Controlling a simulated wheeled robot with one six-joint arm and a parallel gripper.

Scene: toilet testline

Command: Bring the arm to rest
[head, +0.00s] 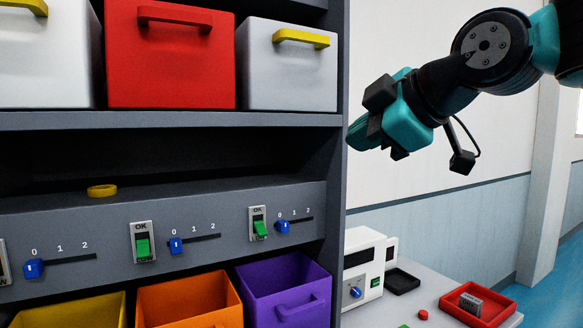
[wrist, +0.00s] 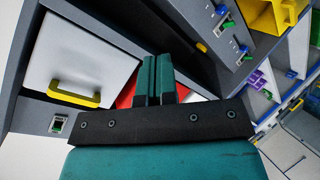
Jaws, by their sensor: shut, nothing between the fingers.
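My gripper (head: 354,136) is raised at the upper right in the head view, beside the right edge of the grey shelf unit (head: 344,160). Its teal fingertips point left toward that edge; I cannot tell whether they touch it. In the wrist view my gripper (wrist: 156,62) shows two teal fingers side by side, shut and empty. Behind them in that view are a white bin (wrist: 85,60) with a yellow handle and part of a red bin (wrist: 127,92).
A yellow ring (head: 102,190) lies on the ledge above sliders and green switches. Orange (head: 190,300) and purple bins (head: 285,290) stand below. A white device (head: 364,255) and red tray (head: 480,303) stand on the lower-right table. The wall behind my arm is bare.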

